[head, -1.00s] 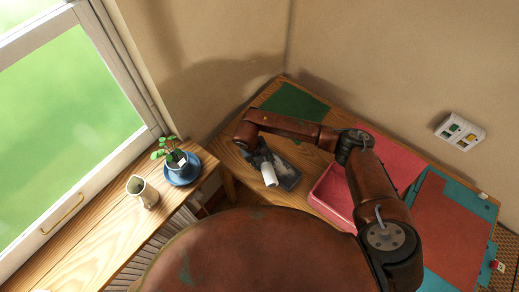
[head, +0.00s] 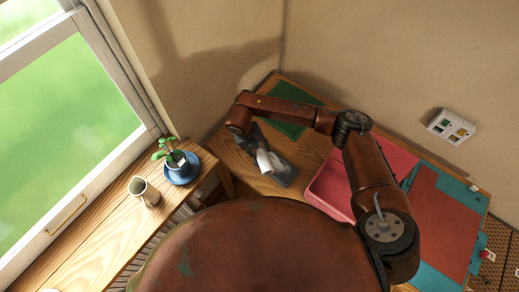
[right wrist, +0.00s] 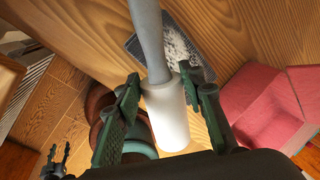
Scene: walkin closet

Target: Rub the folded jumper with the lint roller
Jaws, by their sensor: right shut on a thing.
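The dark grey folded jumper (head: 284,176) lies on the wooden desk, with white fluff on it. It also shows in the right wrist view (right wrist: 178,40), partly behind the lint roller. My right gripper (right wrist: 160,82) is shut on the lint roller, whose white cylinder (right wrist: 168,118) sits between the green fingers and whose grey part (right wrist: 149,40) points away over the jumper's edge. In the head view the white cylinder (head: 264,161) overlaps the jumper's left side; I cannot tell whether they touch. My left gripper (right wrist: 55,162) looks open and empty, low at the left of the right wrist view.
An open pink box (head: 328,190) stands right of the jumper. A green sheet (head: 290,128) lies behind it, and a teal and red board (head: 440,220) lies farther right. A potted plant (head: 179,166) and a jug (head: 144,190) stand on the window sill.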

